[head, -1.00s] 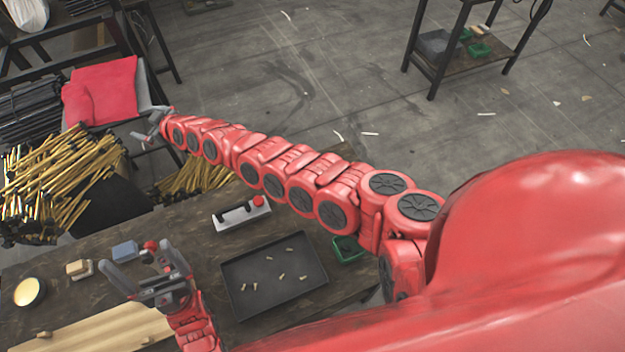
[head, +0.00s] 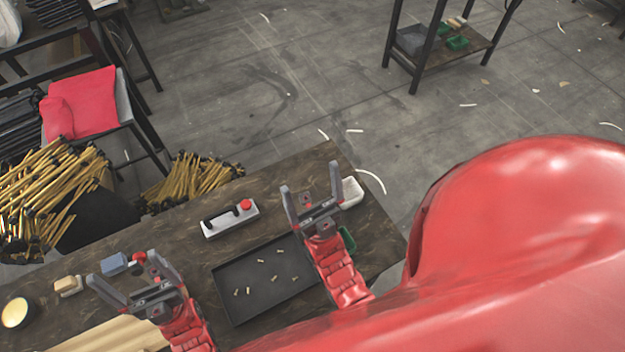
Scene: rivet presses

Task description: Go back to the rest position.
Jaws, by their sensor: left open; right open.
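My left gripper (head: 137,287) is open and empty at the lower left, above the dark workbench, with its fingers pointing away from me. My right gripper (head: 312,202) is open and empty above the bench, at the right edge of the black tray (head: 232,299). Its fingers also point away from me. The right forearm hides part of the tray and part of a green bin (head: 347,239). Neither gripper touches any object that I can see.
The tray holds several small rivets. A white-grey device with a red knob (head: 230,219) stands behind it. A white container (head: 351,192), a blue block (head: 114,263), a tan block (head: 67,285) and a round yellow-topped dish (head: 16,312) are on the bench. Bundled yellow rods (head: 45,195) stand beyond.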

